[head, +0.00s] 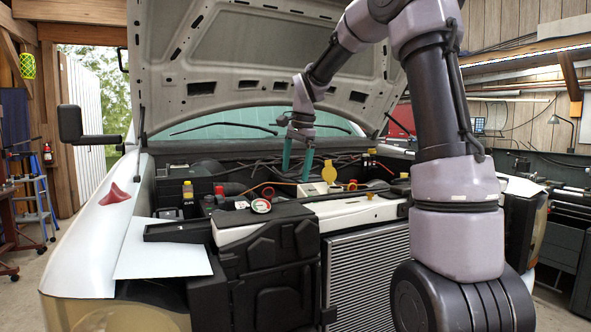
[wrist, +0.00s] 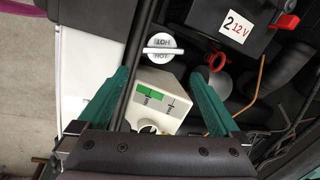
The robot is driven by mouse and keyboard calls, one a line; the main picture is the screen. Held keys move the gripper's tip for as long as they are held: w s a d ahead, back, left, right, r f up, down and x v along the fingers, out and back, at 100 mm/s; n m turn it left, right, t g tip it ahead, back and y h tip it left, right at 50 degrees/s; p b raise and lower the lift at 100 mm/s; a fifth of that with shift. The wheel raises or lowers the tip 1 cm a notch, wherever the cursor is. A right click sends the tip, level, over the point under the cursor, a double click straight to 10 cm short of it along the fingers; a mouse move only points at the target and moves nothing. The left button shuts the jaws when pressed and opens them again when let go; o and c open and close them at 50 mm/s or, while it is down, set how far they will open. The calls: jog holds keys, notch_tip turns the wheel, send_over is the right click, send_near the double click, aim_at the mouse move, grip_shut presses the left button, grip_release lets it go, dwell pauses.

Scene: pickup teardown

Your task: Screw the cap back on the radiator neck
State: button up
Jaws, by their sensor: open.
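My gripper (head: 295,176) hangs over the engine bay with its teal fingers apart and empty, pointing down. It also shows in the wrist view (wrist: 160,74). A white cap marked HOT (wrist: 163,47), with a raised bar across it, lies just beyond and between the fingertips, apart from both. A pale box with a green label (wrist: 155,95) is beside it, between the fingers. The radiator (head: 367,275) stands at the front of the truck in the head view. I cannot make out its neck for certain.
A battery marked 12 V (wrist: 237,22) and a red ring-shaped part (wrist: 215,60) lie to the right. A round gauge (head: 261,205) and a yellow cap (head: 188,190) are left of my gripper. The raised hood (head: 255,50) hangs above. Hoses and cables crowd the bay.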

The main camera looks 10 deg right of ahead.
aim_at(288, 200)
jog(key=f+n, duration=0.3)
jog(key=n, duration=0.2)
jog(key=w+a+f+n+t, duration=0.1)
jog(key=f+n, duration=0.2)
jog(key=n, duration=0.2)
jog(key=a+f+n+t, duration=0.1)
jog(key=f+n, duration=0.3)
jog(key=n, duration=0.2)
jog(key=shift+w, duration=0.15)
